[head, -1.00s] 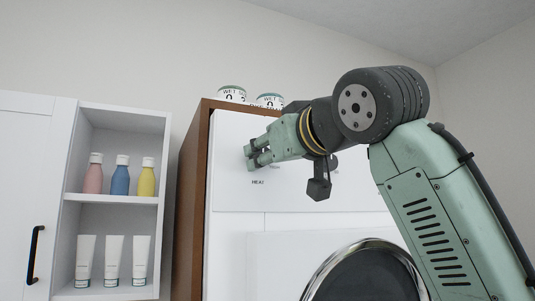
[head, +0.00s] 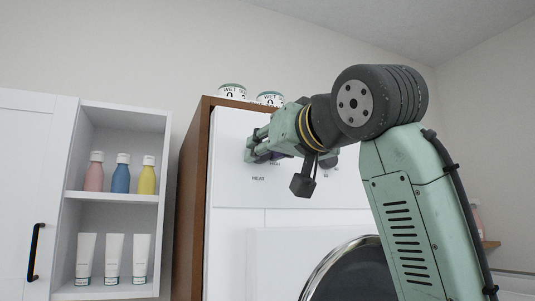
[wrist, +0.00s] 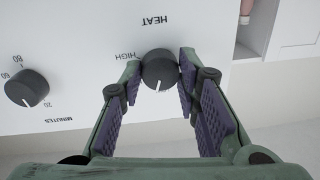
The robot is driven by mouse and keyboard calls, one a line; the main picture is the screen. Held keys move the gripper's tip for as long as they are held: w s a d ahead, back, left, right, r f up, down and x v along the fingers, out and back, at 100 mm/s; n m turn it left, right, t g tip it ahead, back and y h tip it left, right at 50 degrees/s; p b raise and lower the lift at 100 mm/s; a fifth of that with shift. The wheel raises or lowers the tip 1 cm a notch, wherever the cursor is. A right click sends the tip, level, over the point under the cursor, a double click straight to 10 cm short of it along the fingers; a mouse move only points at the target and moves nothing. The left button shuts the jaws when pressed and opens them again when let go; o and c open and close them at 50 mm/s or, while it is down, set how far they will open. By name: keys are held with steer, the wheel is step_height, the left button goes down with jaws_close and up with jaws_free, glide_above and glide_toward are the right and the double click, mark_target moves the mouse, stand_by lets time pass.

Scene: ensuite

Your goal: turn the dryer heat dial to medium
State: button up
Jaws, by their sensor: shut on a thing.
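The heat dial (wrist: 160,68) is a dark round knob on the dryer's white panel, seen upside down in the wrist view. Its white pointer line points toward the bottom of that picture, slightly left. The word HIGH (wrist: 125,56) is printed left of the dial and HEAT (wrist: 155,20) above it. My gripper (wrist: 160,76) is shut on the dial, with one purple-padded finger on each side. In the head view my gripper (head: 250,152) is against the panel just above the HEAT label (head: 258,178), and it hides the dial.
A minutes dial (wrist: 27,88) sits left of the heat dial in the wrist view. Two labelled tins (head: 233,91) stand on the brown cabinet (head: 188,200). An open shelf (head: 112,198) with bottles and tubes is at the left. The dryer's round door (head: 345,275) is below.

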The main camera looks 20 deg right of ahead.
steer(key=shift+m+b, duration=1.1)
steer(key=shift+m, duration=2.9)
steer(key=o, duration=1.2)
steer(key=shift+c, duration=0.2)
steer(key=shift+s, duration=0.15)
steer(key=s, duration=1.1)
steer(key=shift+s+d+f, duration=0.35)
steer(key=shift+s, duration=0.05)
